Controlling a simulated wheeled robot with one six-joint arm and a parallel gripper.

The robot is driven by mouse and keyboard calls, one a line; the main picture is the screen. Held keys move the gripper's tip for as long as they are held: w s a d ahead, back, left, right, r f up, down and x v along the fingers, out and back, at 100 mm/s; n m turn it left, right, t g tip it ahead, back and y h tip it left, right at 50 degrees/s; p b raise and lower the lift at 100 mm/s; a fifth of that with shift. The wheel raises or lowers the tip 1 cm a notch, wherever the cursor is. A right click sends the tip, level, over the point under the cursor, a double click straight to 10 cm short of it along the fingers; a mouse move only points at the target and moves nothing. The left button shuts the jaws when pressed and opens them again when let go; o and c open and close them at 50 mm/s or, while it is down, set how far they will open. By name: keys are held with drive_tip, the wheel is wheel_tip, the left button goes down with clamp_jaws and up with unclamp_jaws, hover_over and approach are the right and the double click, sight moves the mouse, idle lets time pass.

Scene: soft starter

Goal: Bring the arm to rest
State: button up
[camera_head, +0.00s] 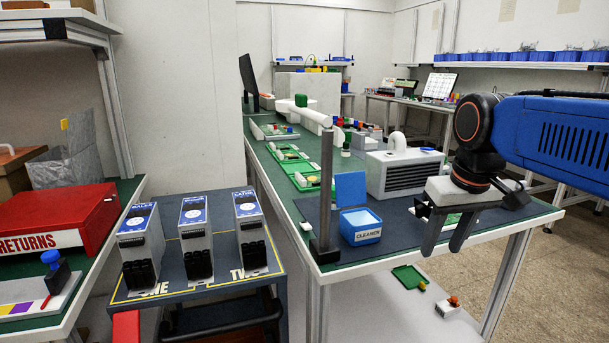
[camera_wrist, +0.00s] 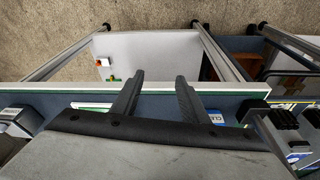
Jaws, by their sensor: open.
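My gripper (camera_head: 449,232) hangs at the end of my blue arm on the right of the head view. It is over the front edge of the green-topped bench (camera_head: 460,248), pointing down. Its two fingers are apart with nothing between them. In the wrist view the fingers (camera_wrist: 158,92) reach across the bench's front edge, with the lower shelf and floor beyond. The arm comes in from the right edge of the head view.
Near my gripper stand a blue CLEANER box (camera_head: 361,228) with its lid up, a grey post (camera_head: 326,190) and a vented grey unit (camera_head: 402,175). Three soft starters (camera_head: 196,238) stand on a cart at left. A red RETURNS box (camera_head: 62,218) is farther left.

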drive_tip(key=s+d+f+m+t, duration=0.1)
drive_tip(key=s+d+f+t, duration=0.1)
drive_tip(key=s+f, duration=1.1)
wheel_tip(320, 180, down, 2)
drive_tip(key=shift+f+m, duration=0.15)
drive_tip(key=shift+m, duration=0.15)
drive_tip(key=shift+s, duration=0.1)
